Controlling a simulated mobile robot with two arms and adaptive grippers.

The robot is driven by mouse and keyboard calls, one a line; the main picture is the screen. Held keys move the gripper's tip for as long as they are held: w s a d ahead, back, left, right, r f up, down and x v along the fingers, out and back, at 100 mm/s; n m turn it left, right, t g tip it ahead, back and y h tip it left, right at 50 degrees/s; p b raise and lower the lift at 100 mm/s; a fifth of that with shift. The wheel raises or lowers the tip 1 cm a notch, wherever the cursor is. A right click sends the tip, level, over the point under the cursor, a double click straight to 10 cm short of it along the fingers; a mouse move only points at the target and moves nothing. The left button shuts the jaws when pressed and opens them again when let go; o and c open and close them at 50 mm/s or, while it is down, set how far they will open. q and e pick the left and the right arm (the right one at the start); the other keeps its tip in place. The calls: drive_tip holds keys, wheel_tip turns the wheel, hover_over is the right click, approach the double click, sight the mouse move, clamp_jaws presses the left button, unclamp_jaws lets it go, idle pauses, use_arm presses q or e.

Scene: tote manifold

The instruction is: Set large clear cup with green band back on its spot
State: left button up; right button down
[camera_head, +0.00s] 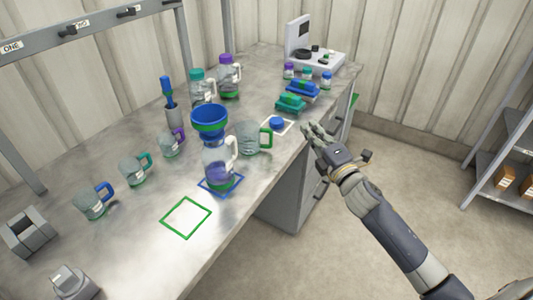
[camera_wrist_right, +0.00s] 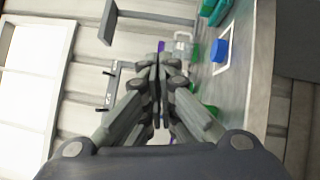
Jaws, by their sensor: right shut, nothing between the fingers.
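The large clear cup (camera_head: 248,139) with a green handle stands upright on the bench, right of the jug with the blue funnel. A green square outline (camera_head: 186,217) on the bench, nearer the front, is empty. My right gripper (camera_head: 311,132) is to the right of the cup, apart from it, by the bench's right edge. It is shut and empty; its fingers also meet in the right wrist view (camera_wrist_right: 155,70). My left gripper is not in view.
A jug (camera_head: 217,167) with a blue funnel (camera_head: 209,119) stands on a blue square outline. A blue cap (camera_head: 277,122) lies in a white outline. Smaller cups, including one with a blue handle (camera_head: 92,203), stand left. The front bench is mostly clear.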

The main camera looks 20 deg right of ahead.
wheel_tip(320, 180, down, 3)
drive_tip(key=s+a+n+y+b, duration=0.15)
drive_tip(key=n+y, duration=0.25)
drive_tip(key=n, duration=0.7)
drive_tip(key=n+g+y, duration=0.4)
drive_tip(key=n, duration=0.6)
approach(258, 143)
drive_tip(key=p+x, duration=0.2)
drive_tip(key=x, duration=0.5)
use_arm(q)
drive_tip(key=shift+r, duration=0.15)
use_arm(e)
drive_tip(key=shift+f, duration=0.1)
drive_tip(key=shift+w+a+f+b, duration=0.1)
drive_tip(key=shift+w+a+b, duration=0.2)
drive_tip(key=shift+w, duration=0.25)
drive_tip(key=shift+w+a, duration=0.15)
drive_tip(key=shift+w, duration=0.2)
drive_tip(key=shift+w+a, duration=0.1)
drive_tip(key=shift+w, duration=0.05)
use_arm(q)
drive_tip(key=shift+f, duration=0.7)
